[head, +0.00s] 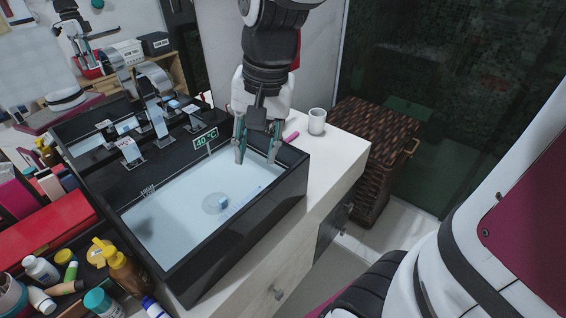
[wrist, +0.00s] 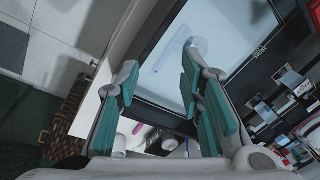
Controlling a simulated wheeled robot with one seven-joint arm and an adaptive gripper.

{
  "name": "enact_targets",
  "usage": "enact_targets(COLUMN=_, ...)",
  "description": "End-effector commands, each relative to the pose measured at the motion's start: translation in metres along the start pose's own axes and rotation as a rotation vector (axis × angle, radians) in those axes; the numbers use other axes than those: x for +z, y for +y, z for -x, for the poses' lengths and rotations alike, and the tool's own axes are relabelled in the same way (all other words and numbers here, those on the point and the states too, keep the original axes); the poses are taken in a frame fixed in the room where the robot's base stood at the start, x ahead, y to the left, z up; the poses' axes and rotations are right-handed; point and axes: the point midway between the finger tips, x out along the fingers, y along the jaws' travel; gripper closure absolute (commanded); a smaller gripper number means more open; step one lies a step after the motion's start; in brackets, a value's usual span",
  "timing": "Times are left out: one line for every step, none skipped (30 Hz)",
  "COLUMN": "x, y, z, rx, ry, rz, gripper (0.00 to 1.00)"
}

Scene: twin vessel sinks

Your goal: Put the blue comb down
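My gripper (head: 257,148) hangs over the right end of the black sink (head: 250,232), pointing down. In the wrist view its two teal-padded fingers (wrist: 165,105) stand well apart, with nothing visible between them. A faint bluish strip (head: 246,194) in the basin is also unclear.
A white cup (head: 317,121) and a pink item (head: 291,136) stand on the white counter (head: 335,157) right of the sink. A brown wicker hamper (head: 375,130) is beyond it. Bottles (head: 120,268) crowd the left front. The counter's right end has free room.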

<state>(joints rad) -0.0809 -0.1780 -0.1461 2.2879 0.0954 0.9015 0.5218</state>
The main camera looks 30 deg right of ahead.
Motion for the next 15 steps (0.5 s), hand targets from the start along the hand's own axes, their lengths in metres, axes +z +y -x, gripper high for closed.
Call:
enact_targets(x=0.014, y=0.008, z=0.013, rx=-0.014, ry=0.023, rz=0.071, gripper=0.66)
enact_targets(x=0.022, y=0.012, z=0.019, rx=-0.017, ry=0.033, rz=0.114, gripper=0.66)
enact_targets(x=0.032, y=0.019, z=0.026, rx=-0.02, ry=0.049, rz=0.172, gripper=0.66)
enact_targets(x=0.039, y=0.024, z=0.03, rx=-0.021, ry=0.061, rz=0.217, gripper=0.66)
enact_targets(x=0.047, y=0.029, z=0.034, rx=-0.02, ry=0.073, rz=0.262, gripper=0.66)
enact_targets(x=0.057, y=0.035, z=0.039, rx=-0.019, ry=0.09, rz=0.317, gripper=0.66)
enact_targets(x=0.064, y=0.04, z=0.042, rx=-0.017, ry=0.103, rz=0.358, gripper=0.66)
enact_targets(x=0.07, y=0.045, z=0.044, rx=-0.013, ry=0.114, rz=0.397, gripper=0.66)
enact_targets(x=0.078, y=0.051, z=0.047, rx=-0.007, ry=0.13, rz=0.446, gripper=0.66)
enact_targets(x=0.084, y=0.056, z=0.048, rx=-0.003, ry=0.141, rz=0.478, gripper=0.66)
enact_targets(x=0.089, y=0.059, z=0.049, rx=0.002, ry=0.151, rz=0.509, gripper=0.66)
enact_targets(x=0.095, y=0.064, z=0.05, rx=0.009, ry=0.162, rz=0.545, gripper=0.66)
enact_targets(x=0.098, y=0.067, z=0.051, rx=0.014, ry=0.169, rz=0.568, gripper=0.66)
enact_targets(x=0.101, y=0.07, z=0.051, rx=0.018, ry=0.176, rz=0.589, gripper=0.66)
enact_targets(x=0.104, y=0.073, z=0.051, rx=0.024, ry=0.183, rz=0.609, gripper=0.66)
